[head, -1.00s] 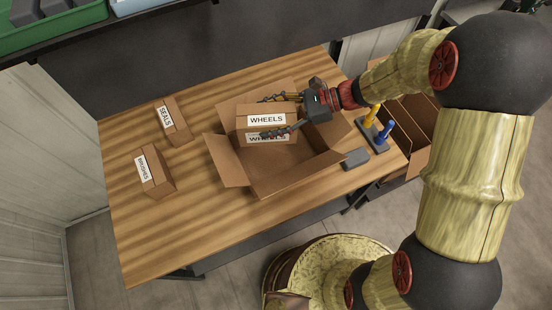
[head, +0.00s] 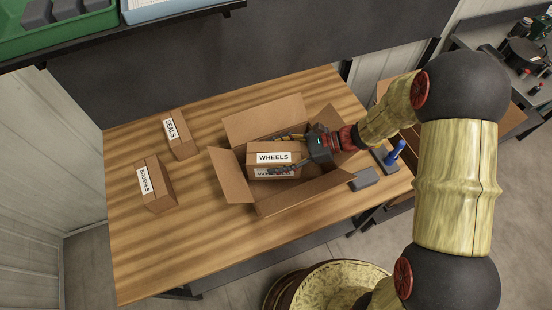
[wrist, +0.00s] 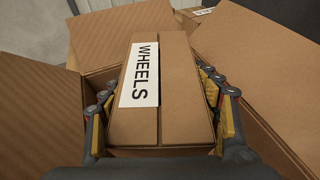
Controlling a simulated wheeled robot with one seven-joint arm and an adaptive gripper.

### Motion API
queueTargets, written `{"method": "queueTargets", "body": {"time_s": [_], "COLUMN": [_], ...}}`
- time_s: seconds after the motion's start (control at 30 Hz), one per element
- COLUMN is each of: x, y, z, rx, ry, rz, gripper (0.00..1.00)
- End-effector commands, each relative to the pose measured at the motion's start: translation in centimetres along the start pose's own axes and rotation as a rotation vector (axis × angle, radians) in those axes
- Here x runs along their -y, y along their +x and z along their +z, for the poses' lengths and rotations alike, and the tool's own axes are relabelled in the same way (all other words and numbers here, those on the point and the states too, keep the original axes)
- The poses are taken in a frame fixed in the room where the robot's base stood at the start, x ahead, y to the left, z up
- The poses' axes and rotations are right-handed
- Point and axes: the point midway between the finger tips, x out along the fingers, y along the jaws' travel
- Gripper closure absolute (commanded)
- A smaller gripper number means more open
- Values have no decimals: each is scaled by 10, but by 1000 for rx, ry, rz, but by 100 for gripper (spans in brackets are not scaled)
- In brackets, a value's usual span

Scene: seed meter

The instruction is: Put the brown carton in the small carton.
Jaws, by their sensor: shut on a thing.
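The brown carton (head: 285,147), with a white WHEELS label, is between the fingers of my gripper (head: 279,155). It also shows upright in the wrist view (wrist: 182,100), with my gripper (wrist: 160,105) shut on its two sides. The open small carton (head: 232,177) stands on the table with its flaps spread outward. The brown carton is within its opening, toward its back part, with walls and flaps around it in the wrist view (wrist: 285,60). The brown carton's underside is hidden, so I cannot tell whether it touches the floor of the small carton.
A SEALS carton (head: 181,140) and a second labelled carton (head: 160,188) stand on the left of the wooden table (head: 190,235). A grey block (head: 363,180) and a blue-handled tool (head: 395,152) are at the right edge. The table's front left is clear.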

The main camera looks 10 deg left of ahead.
Motion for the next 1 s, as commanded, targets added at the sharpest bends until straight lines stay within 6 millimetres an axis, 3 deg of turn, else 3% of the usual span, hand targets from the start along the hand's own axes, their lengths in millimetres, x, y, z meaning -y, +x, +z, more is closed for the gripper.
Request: {"method": "queueTargets", "body": {"time_s": [0.1, 0.93, 0.97, 1.0], "x": [1, 1, 0, 0], "y": [6, 10, 10, 10], "z": [-13, -24, -25, -25], "rx": [1, 1, 0, 0], "ry": [0, -2, -1, -1], "rz": [-1, -1, -1, -1], "gripper": [82, 82, 37, 35]}}
